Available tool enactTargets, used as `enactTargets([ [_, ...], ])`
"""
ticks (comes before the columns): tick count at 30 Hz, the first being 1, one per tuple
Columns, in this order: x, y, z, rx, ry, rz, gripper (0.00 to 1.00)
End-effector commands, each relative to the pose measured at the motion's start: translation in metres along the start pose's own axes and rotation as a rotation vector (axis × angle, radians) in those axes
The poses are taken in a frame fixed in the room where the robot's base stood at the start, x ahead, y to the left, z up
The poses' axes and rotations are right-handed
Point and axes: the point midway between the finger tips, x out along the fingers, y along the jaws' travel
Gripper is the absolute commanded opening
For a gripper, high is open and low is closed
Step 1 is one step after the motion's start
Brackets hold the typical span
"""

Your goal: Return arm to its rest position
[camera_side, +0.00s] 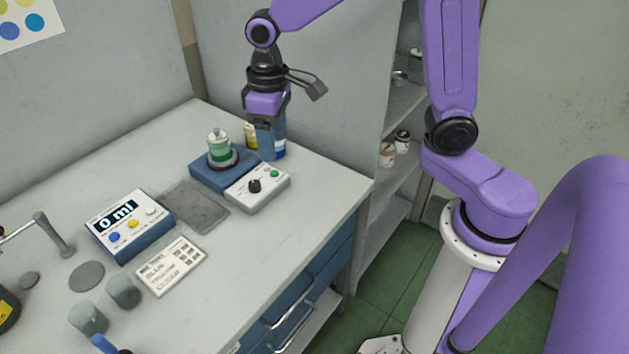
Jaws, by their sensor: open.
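My arm is purple, with its base standing on the floor right of the bench. My gripper (266,121) points down over the back right part of the bench, and its jaws look empty. A blue cylindrical container (272,143) stands directly below or behind the jaws, and its upper part is hidden. I cannot tell whether the jaws touch it. Left of my gripper, a green and clear jar (220,147) stands on a dark round plate on a blue device (205,172). The device has a white control panel (258,187) with a black knob and a green button.
A display box (130,225) reading "0 ml", a grey mat (193,206) and a printed card (171,266) lie on the bench (310,205). Two grey-green cups (123,291) stand at the front left. A shelf unit (372,225) with small jars stands behind the bench's right end.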

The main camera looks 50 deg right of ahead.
Motion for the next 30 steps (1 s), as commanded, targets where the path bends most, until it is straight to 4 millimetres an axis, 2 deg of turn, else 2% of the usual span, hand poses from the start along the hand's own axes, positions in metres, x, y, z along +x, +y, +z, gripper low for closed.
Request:
enactTargets([
  [1, -0.003, -0.006, 0.014, -0.043, 0.003, -0.001, 0.60],
  [9, -0.009, -0.030, 0.087, -0.260, 0.009, -0.005, 0.60],
  [21, -0.006, -0.040, 0.200, -0.571, 0.016, -0.011, 0.60],
  [25, -0.004, -0.038, 0.222, -0.634, 0.018, -0.013, 0.60],
  [30, -0.002, -0.038, 0.235, -0.671, 0.018, -0.014, 0.60],
])
